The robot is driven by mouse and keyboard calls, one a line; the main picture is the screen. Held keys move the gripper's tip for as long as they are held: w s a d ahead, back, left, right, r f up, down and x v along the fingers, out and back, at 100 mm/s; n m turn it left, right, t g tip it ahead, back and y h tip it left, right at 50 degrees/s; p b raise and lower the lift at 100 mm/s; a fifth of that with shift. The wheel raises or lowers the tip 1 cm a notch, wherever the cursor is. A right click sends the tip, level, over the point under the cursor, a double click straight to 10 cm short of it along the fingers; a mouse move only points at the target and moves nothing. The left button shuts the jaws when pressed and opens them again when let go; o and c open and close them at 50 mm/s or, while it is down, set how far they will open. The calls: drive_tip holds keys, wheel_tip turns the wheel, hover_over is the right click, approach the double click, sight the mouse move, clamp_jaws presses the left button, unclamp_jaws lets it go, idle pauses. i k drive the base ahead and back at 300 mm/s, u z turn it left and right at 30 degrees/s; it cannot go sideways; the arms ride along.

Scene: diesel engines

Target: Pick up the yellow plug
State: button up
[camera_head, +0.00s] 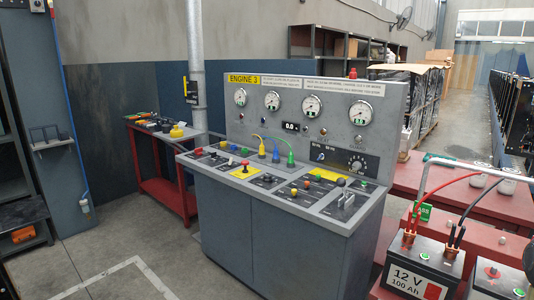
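The yellow plug (262,149) stands on the top of the grey engine console, at the left of a row of three coloured plugs. A thin yellow cable arcs from it toward the panel behind. A blue plug (276,155) stands just to its right, and a green plug (291,160) is farther right. Each has a cable of its own colour. The plugs are small here, so how they are seated cannot be told. My gripper is not in view.
The console (290,229) has knobs and levers in front of the plugs and a gauge panel (310,106) behind. A battery (419,267) with red and black cables stands at right. A red bench (167,194) stands at left. Floor is open at front left.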

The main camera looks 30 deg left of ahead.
sight(261, 148)
drive_tip(key=u, duration=0.6)
drive_tip(key=i, duration=0.8)
drive_tip(key=u, duration=0.65)
